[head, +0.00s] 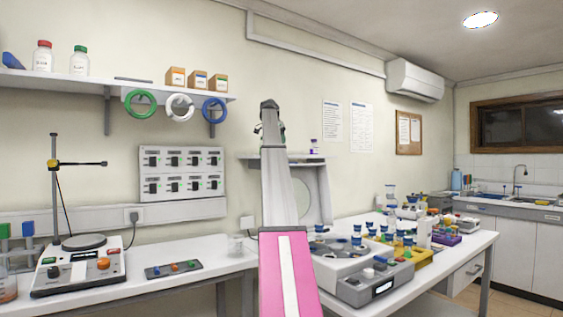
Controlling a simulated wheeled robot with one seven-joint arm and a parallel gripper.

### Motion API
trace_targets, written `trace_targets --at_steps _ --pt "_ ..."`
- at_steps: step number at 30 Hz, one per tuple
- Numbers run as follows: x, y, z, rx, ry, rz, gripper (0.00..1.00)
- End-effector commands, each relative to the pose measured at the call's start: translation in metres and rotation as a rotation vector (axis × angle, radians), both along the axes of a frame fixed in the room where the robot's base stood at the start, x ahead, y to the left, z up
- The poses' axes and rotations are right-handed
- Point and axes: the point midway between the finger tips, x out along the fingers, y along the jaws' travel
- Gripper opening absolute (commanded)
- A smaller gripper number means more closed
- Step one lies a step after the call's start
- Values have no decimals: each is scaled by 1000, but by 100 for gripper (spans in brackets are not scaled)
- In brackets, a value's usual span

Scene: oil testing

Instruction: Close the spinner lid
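The spinner (335,268) is a white and grey benchtop machine on the right-hand table. Several blue-capped tubes show around its round top. Its lid (319,183), a pale panel with a round ring, stands upright at the back, so the spinner is open. My pink and grey arm rises in front of the spinner and hides its left side and part of the lid. The arm's dark upper end is higher than the lid. Small dark parts show beside it near my gripper (269,130), but the fingers are hidden or too small to read.
A grey control box (376,287) with a small display sits at the spinner's front right. Racks of coloured tubes (405,250) crowd the table to the right. A hotplate stirrer (78,268) and a small knob panel (174,269) stand on the left bench.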

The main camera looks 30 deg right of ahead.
Motion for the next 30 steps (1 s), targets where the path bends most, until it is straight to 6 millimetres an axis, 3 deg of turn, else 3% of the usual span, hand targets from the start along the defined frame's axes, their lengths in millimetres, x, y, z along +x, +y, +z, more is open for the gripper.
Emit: trace_targets --at_steps 8,21,30 --pt "0 -8 -20 0 1 0 41" --pt "3 -35 -88 1 1 0 41" --pt "4 -41 -99 0 -1 0 41"
